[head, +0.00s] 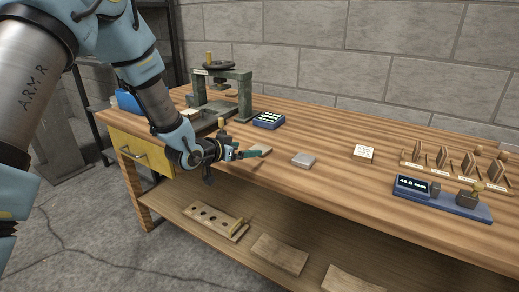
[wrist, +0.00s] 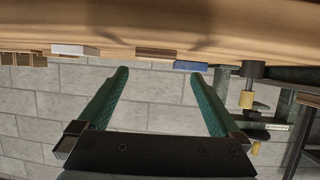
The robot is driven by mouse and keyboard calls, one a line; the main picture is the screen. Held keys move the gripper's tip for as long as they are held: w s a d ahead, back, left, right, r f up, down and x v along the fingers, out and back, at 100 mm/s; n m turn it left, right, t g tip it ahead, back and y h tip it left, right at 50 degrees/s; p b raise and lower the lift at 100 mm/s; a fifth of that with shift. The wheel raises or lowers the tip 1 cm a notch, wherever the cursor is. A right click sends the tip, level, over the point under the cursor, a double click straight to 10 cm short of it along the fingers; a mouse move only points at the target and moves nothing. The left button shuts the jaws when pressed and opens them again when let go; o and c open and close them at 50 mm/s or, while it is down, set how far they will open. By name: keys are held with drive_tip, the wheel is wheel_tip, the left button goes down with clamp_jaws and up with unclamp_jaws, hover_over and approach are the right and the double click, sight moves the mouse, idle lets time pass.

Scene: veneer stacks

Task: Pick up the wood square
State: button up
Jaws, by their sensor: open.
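The wood square (head: 263,148) is a small, thin, pale brown piece lying on the bench top, partly hidden behind my gripper in the head view. In the wrist view the wood square (wrist: 155,52) shows as a thin brown slab, seen nearly edge-on between and beyond my fingertips. My gripper (head: 246,153) is just over the front edge of the bench, close to the square and pointing towards it. In the wrist view my gripper (wrist: 158,72) has its two green fingers wide apart with nothing between them.
A blue gauge (head: 440,196) and upright wooden pieces (head: 468,163) are at right. A lower shelf (head: 200,216) lies under the bench.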

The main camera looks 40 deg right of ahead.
drive_tip(key=shift+s+p+x, duration=0.15)
drive_tip(key=shift+p+x, duration=0.4)
drive_tip(key=shift+x, duration=0.9)
drive_tip(key=shift+s+p+x, duration=0.2)
drive_tip(key=shift+p+x, duration=0.35)
drive_tip(key=shift+x, duration=0.9)
drive_tip(key=shift+f, duration=0.1)
drive_tip(key=shift+c, duration=0.2)
drive_tip(key=c, duration=1.2)
